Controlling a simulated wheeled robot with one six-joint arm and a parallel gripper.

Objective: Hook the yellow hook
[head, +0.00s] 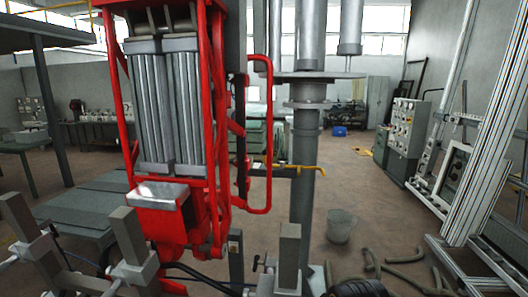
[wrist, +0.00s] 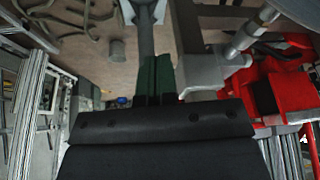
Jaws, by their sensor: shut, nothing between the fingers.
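The yellow hook (head: 300,168) shows in the head view as a thin yellow bar, roughly level, with a bent right end. It lies in front of the grey column (head: 304,206), and its left end is beside the red frame (head: 262,130). My gripper (wrist: 157,62) shows in the wrist view as a dark body with two green fingers shut together and empty.
Red machinery also fills the right of the wrist view (wrist: 285,95). A grey bucket (head: 341,225) and hoses (head: 404,257) are on the floor right of the column. A ribbed metal post (head: 490,130) stands at the far right. Open floor shows behind the bucket.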

